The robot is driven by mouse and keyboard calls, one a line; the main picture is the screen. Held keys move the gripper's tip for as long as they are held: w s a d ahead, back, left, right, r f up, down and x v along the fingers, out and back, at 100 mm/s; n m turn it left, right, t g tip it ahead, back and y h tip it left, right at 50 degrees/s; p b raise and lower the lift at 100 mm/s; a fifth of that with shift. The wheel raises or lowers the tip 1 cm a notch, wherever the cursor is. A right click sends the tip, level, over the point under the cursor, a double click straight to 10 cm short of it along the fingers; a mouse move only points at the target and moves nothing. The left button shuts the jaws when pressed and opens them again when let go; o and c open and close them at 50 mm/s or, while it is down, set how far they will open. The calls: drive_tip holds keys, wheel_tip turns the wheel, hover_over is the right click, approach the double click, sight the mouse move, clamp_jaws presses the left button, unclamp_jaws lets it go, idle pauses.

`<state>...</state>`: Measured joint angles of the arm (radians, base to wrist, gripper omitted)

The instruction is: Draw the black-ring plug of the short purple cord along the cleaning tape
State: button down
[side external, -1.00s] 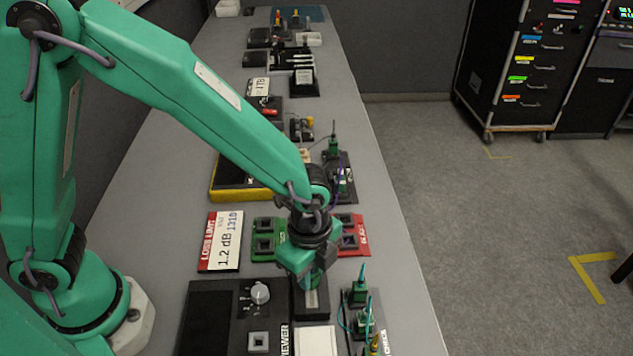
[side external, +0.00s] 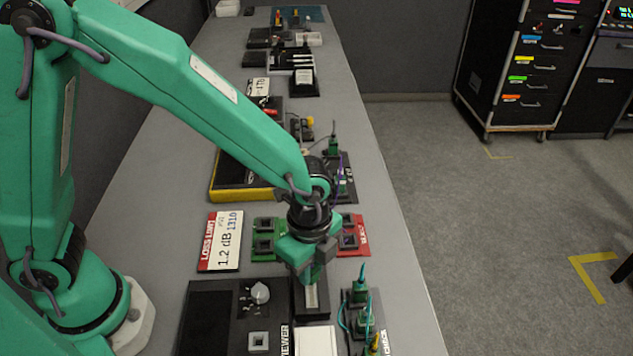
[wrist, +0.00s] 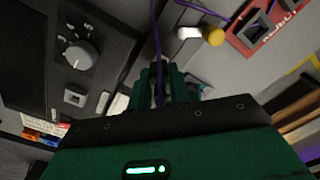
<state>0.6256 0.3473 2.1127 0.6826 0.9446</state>
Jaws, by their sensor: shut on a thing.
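My gripper (side external: 314,272) is low over the cleaning tape (side external: 311,298), a pale strip in a narrow black holder. In the wrist view my green fingers (wrist: 165,88) are closed around the end of the purple cord (wrist: 158,62), which runs up out of the picture between them. The plug and its black ring are hidden by the fingers, so I cannot tell whether the plug touches the tape. The near part of the strip is bare in the side view.
The black viewer (side external: 220,310) with its knob is left of the tape. A rack of green plugs (side external: 362,295) stands close on the right. Behind are a green tray (side external: 266,226), a red tray (side external: 362,247) and the loss limit card (side external: 221,241).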

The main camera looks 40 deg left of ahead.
drive_tip(key=shift+r, duration=2.35)
